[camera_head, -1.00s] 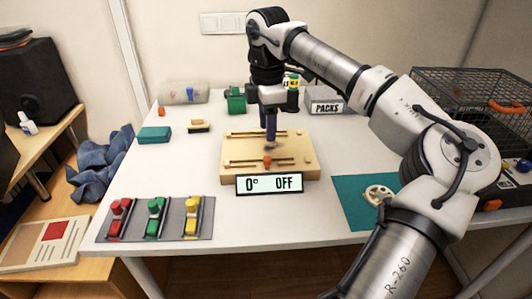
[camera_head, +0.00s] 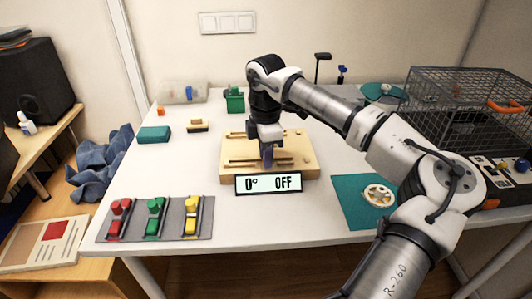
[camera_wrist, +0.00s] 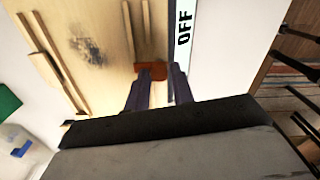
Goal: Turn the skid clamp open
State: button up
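The tan wooden board (camera_head: 226,170) lies mid-table with long slots in its top; in the wrist view the board (camera_wrist: 100,20) fills the upper left. A small orange piece (camera_wrist: 152,72), probably the clamp's handle, sits at the board's front slot. My gripper (camera_head: 268,163) points down over the front of the board and hides the orange piece in the head view. In the wrist view my gripper's two dark fingers (camera_wrist: 160,82) stand apart, with the orange piece at their tips, partly behind the left finger. Firm contact cannot be told. The display (camera_head: 268,184) reads 0° OFF.
A grey panel with red, green and yellow switches (camera_head: 155,217) lies front left. A teal mat (camera_head: 350,212) with a cream wheel (camera_head: 379,195) lies right. A wire cage (camera_head: 470,100) stands back right. A teal box (camera_head: 154,134) and a green container (camera_head: 235,100) sit behind.

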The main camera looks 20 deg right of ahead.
grip_shut()
jog(key=shift+n, duration=0.4)
jog(key=n+b, duration=0.1)
jog(key=n, duration=0.2)
jog(key=n+b, duration=0.1)
jog(key=n, duration=0.3)
jog(key=shift+n, duration=0.3)
jog(key=n, duration=0.4)
jog(key=shift+n, duration=0.3)
jog(key=n, duration=0.4)
jog(key=shift+d+n, duration=0.1)
jog(key=shift+n, duration=0.3)
